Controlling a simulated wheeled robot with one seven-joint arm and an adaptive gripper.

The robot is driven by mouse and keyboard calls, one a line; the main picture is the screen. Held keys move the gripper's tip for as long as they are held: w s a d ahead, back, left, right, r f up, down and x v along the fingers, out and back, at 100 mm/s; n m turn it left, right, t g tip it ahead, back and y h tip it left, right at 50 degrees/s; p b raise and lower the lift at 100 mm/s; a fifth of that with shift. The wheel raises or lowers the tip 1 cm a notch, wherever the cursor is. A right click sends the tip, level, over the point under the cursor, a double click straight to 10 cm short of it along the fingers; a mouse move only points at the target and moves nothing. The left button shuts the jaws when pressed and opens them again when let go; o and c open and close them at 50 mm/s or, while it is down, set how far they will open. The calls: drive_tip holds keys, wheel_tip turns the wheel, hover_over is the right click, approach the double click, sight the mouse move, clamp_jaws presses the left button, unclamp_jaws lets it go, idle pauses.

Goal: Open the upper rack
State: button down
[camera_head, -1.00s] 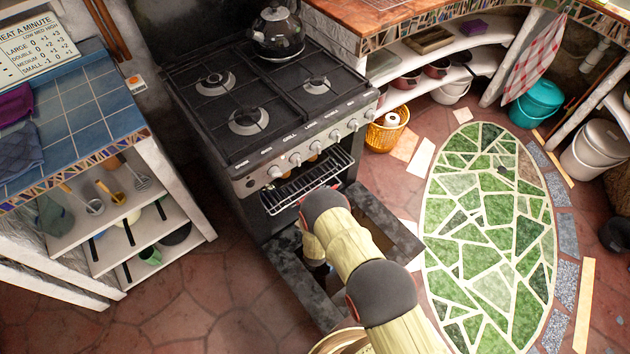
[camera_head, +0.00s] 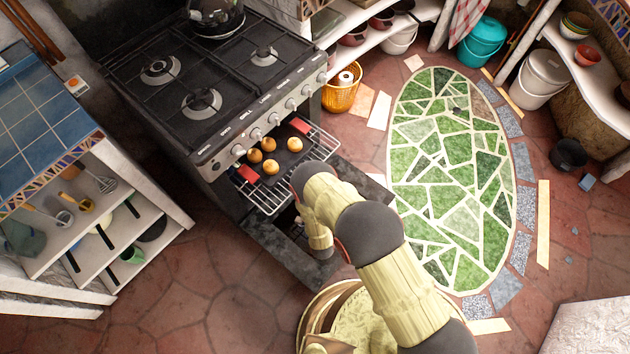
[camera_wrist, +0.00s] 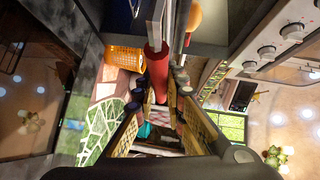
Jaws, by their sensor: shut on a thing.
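The upper rack (camera_head: 268,203) is a silver wire shelf sticking out of the oven front in the head view. A dark tray (camera_head: 288,160) with red grips (camera_head: 243,173) and several round golden buns lies on it. The lower oven door (camera_head: 285,245) hangs open below. My arm covers my gripper in the head view. The exact contact is partly hidden by the fingers.
The black stove (camera_head: 205,90) carries a kettle (camera_head: 215,15). A shelf unit (camera_head: 100,220) with utensils stands at left. An orange basket (camera_head: 342,95) sits right of the oven. The green mosaic floor (camera_head: 450,170) is clear.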

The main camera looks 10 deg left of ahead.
drive_tip(key=shift+s+f, duration=0.1)
drive_tip(key=c, duration=1.8)
unclamp_jaws()
drive_tip(key=v, duration=1.2)
